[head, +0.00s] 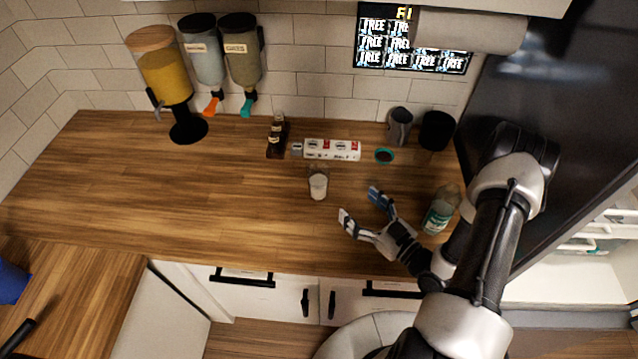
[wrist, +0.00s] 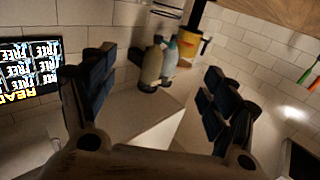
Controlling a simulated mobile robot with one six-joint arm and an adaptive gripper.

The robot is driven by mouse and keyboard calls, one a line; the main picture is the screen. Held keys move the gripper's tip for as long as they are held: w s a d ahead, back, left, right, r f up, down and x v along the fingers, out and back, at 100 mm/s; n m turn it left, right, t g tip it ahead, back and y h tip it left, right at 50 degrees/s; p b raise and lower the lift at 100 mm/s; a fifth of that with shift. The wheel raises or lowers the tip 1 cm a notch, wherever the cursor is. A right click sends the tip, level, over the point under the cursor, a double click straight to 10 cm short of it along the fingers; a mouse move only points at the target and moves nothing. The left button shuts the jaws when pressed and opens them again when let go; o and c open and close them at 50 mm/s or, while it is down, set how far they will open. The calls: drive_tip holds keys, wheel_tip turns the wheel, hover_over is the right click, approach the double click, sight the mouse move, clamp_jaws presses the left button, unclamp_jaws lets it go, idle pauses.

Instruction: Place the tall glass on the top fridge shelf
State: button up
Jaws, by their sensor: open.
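The tall glass (head: 318,186) stands upright on the wooden counter in the head view. It is clear, with something whitish in its lower part. My gripper (head: 357,201) is open and empty, to the right of the glass and apart from it, with its fingers pointing left toward it. In the wrist view my gripper (wrist: 160,100) shows its two dark fingers spread wide. I cannot make out the glass in the wrist view. White fridge shelves (head: 590,242) show at the right edge of the head view; the top shelf cannot be clearly told.
A labelled bottle (head: 441,209) stands close to my arm. A juice dispenser (head: 165,75) stands back left. The counter's left is clear.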

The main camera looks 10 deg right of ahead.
sight(312, 162)
drive_tip(key=x, duration=1.7)
drive_tip(key=shift+r, duration=0.15)
drive_tip(key=shift+d, duration=0.1)
drive_tip(key=shift+c, duration=0.5)
drive_tip(key=c, duration=1.6)
drive_tip(key=shift+c, duration=0.9)
drive_tip(key=shift+r, duration=0.15)
